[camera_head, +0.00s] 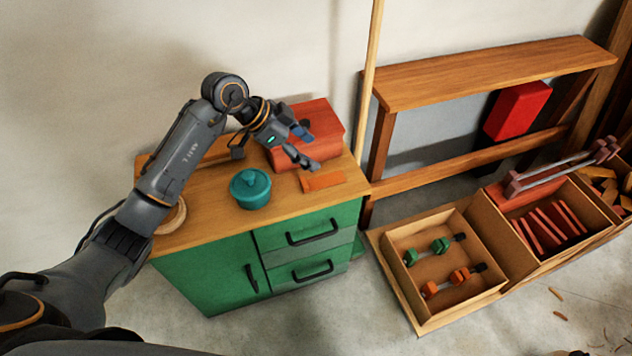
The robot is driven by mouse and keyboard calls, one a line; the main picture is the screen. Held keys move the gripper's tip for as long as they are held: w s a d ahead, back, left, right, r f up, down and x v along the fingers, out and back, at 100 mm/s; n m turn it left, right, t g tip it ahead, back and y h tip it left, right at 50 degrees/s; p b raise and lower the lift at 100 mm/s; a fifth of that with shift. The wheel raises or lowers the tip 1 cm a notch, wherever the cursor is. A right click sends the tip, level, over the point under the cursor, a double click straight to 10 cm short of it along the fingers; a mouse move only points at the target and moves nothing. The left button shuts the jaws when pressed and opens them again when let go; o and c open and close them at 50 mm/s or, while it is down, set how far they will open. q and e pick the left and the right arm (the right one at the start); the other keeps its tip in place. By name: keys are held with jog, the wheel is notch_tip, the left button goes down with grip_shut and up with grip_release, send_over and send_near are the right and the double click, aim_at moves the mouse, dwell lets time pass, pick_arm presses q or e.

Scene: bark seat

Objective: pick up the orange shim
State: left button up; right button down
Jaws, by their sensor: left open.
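The orange shim (323,181) is a small flat piece lying on the wooden top of the green cabinet, near its right front edge. It lies just in front of a red box (322,121). My left gripper (310,150) is open and empty above the cabinet top, in front of the red box, a little behind and to the left of the shim. Its fingers appear apart from the shim. The gripper and arm hide part of the red box. My right gripper does not show.
A teal lidded pot (250,189) stands left of the shim on the green cabinet (205,276). A tan ring lies at the top's left end, partly behind my arm. Open boxes (408,291) with clamps and red pieces stand on the floor at right. A wooden bench (490,72) stands behind.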

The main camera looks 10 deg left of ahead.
pick_arm(q)
jog(key=a+f+n+g+y, duration=0.1)
jog(key=a+f+n+y, duration=0.15)
jog(key=a, duration=0.45)
jog(key=b, duration=0.1)
send_near(306, 181)
jog(key=shift+w+d+f+y, duration=0.2)
jog(key=shift+w+f+y, duration=0.05)
jog(key=shift+f, duration=0.3)
jog(key=shift+w+d+f+y, duration=0.2)
jog(key=shift+w+f, duration=0.05)
jog(key=shift+f, duration=0.35)
jog(key=x, duration=0.1)
jog(key=b+x, duration=0.1)
jog(key=x, duration=0.3)
jog(key=shift+s+d+f, duration=0.15)
jog(key=shift+s+d, duration=0.05)
jog(key=shift+d, duration=0.2)
jog(key=shift+w+d+f, duration=0.1)
jog(key=shift+f, duration=0.2)
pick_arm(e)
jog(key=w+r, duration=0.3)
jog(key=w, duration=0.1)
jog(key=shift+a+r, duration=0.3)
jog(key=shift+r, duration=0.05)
pick_arm(q)
jog(key=shift+c, duration=0.2)
jog(key=c, duration=0.9)
jog(key=shift+r, duration=0.1)
